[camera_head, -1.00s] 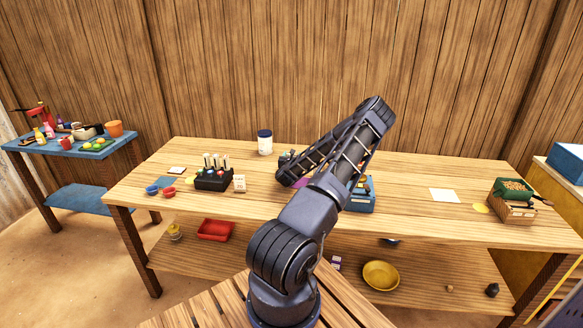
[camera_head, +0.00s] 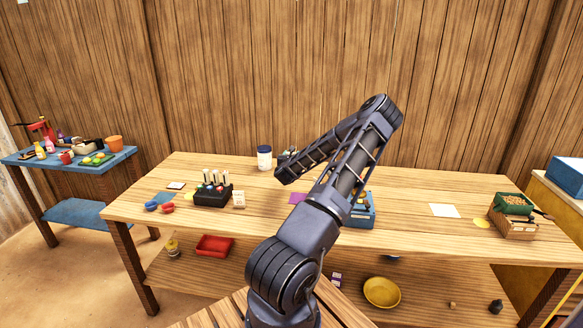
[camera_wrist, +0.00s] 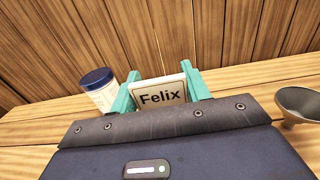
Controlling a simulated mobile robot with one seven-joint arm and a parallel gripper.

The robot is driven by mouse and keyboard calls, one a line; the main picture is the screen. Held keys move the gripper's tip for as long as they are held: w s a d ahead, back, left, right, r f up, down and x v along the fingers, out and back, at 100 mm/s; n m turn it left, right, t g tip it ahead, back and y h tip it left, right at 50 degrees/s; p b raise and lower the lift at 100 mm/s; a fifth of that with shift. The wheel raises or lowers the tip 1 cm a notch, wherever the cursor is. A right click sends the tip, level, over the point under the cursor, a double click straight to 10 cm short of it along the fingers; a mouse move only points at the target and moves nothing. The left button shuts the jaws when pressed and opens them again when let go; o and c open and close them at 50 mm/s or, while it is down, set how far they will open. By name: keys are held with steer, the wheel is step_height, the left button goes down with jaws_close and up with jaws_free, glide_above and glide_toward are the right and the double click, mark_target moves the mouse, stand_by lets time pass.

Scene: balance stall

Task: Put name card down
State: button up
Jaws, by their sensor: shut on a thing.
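The name card (camera_wrist: 162,93) is white with a dark border and reads "Felix". In the wrist view it stands between the two teal fingers of my gripper (camera_wrist: 160,90), which is shut on it. The card is tilted a little, and its lower edge is hidden behind the gripper body. In the head view my gripper (camera_head: 286,158) is over the back middle of the wooden table (camera_head: 400,190), right of a jar. The card cannot be made out there.
The white jar with a blue lid (camera_head: 264,157) stands close left of my gripper. A black rack (camera_head: 212,195) stands at left, a blue box (camera_head: 362,213) behind my arm.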

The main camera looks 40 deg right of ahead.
step_height(320, 180, up, 10)
steer(key=r, duration=0.1)
steer(key=w+a+f+n+t+y, duration=0.15)
steer(key=w+a, duration=0.45)
steer(key=a, duration=0.8)
steer(key=w+a+f+n+t+y, duration=0.1)
steer(key=w+a+f+n+y, duration=0.15)
steer(key=w+a, duration=0.75)
steer(key=w+a+f+n+t+y, duration=0.1)
steer(key=w+a+f+t+y, duration=0.15)
steer(key=a, duration=1.55)
steer(key=s+a+f+n+y, duration=0.2)
steer(key=s+a+f+y, duration=0.1)
steer(key=s, duration=0.6)
steer(key=s+a+f+n+y, duration=0.1)
steer(key=s+a+f+y, duration=0.2)
steer(key=s+f, duration=0.3)
steer(key=s+a, duration=0.1)
steer(key=s, duration=0.1)
steer(key=shift+s+n, duration=0.35)
steer(key=shift+n, duration=0.05)
